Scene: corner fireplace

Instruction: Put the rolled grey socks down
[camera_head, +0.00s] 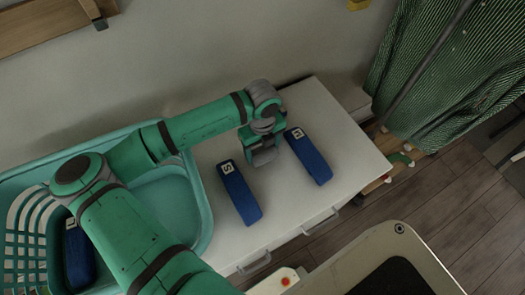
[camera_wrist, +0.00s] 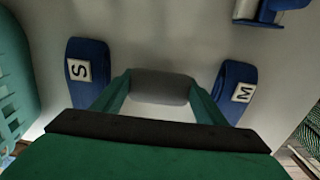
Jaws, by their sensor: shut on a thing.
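My gripper (camera_head: 262,150) is shut on the rolled grey socks (camera_wrist: 160,86), a short grey roll held crosswise between the green fingers in the wrist view. In the head view the socks (camera_head: 264,157) are partly hidden by my gripper. They are over the white cabinet top (camera_head: 345,140), between two blue bundles. I cannot tell whether the socks touch the top. The blue bundle marked S (camera_head: 241,198) lies to the left and the one marked M (camera_wrist: 236,92) to the right; the right one also shows in the head view (camera_head: 312,163).
A turquoise laundry basket (camera_head: 203,205) stands at left, with another blue bundle (camera_head: 78,258) in it. A blue object (camera_wrist: 258,12) shows at the wrist view's top right. A green striped curtain (camera_head: 440,70) hangs at right. The cabinet top's right end is clear.

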